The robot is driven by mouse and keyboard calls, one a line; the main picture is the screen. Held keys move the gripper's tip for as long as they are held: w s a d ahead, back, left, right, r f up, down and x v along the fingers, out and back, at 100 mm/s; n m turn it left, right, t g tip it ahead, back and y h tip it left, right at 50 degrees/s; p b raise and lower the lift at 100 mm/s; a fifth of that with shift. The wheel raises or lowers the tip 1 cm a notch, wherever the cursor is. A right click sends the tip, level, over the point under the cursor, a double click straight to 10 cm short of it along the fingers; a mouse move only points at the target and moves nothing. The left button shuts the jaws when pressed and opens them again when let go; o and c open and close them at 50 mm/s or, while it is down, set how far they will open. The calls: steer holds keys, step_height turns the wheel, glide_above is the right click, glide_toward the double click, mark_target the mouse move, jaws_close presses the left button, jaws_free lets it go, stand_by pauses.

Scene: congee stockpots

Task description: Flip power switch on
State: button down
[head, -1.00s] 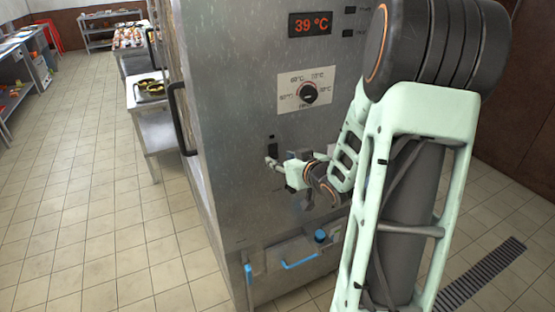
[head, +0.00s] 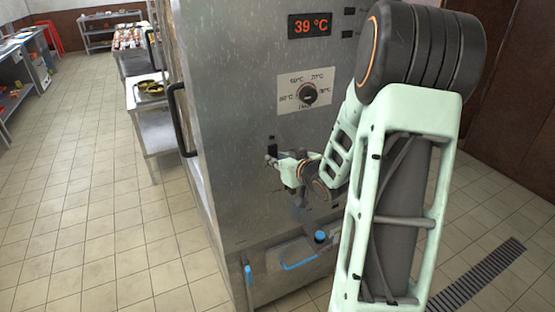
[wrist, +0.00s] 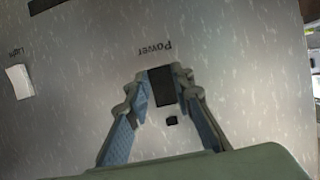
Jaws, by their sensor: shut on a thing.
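The power switch (wrist: 161,88) is a black rectangle on the steel cabinet front, beside an upside-down "Power" label in the wrist view. In the head view the switch (head: 272,147) shows as a small dark patch by the fingertips. My gripper (wrist: 163,80) has its two fingertips closed in on either side of the switch, seemingly touching its edges. In the head view my gripper (head: 271,158) is at the cabinet front. Which way the switch is tipped cannot be told.
The cabinet carries a red 39 °C display (head: 310,25) and a temperature knob (head: 308,94). A white Light switch (wrist: 19,81) is off to the side in the wrist view. A blue-handled drain part (head: 300,262) lies below. Open tiled floor is at the left.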

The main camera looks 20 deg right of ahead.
steer(key=f+t+b, duration=0.1)
steer(key=b, duration=0.4)
steer(key=shift+b, duration=0.3)
steer(key=shift+f+t+b, duration=0.15)
steer(key=shift+t+b, duration=0.45)
steer(key=shift+b, duration=0.4)
steer(key=shift+w+t+b, duration=0.1)
steer(key=shift+t+b, duration=0.2)
steer(key=shift+b, duration=0.6)
steer(key=shift+r, duration=0.25)
steer(key=c, duration=1.7)
jaws_free()
steer(key=s, duration=0.5)
steer(key=s+r, duration=0.1)
steer(key=s, duration=0.1)
steer(key=shift+s+d, duration=0.15)
steer(key=shift+s, duration=0.1)
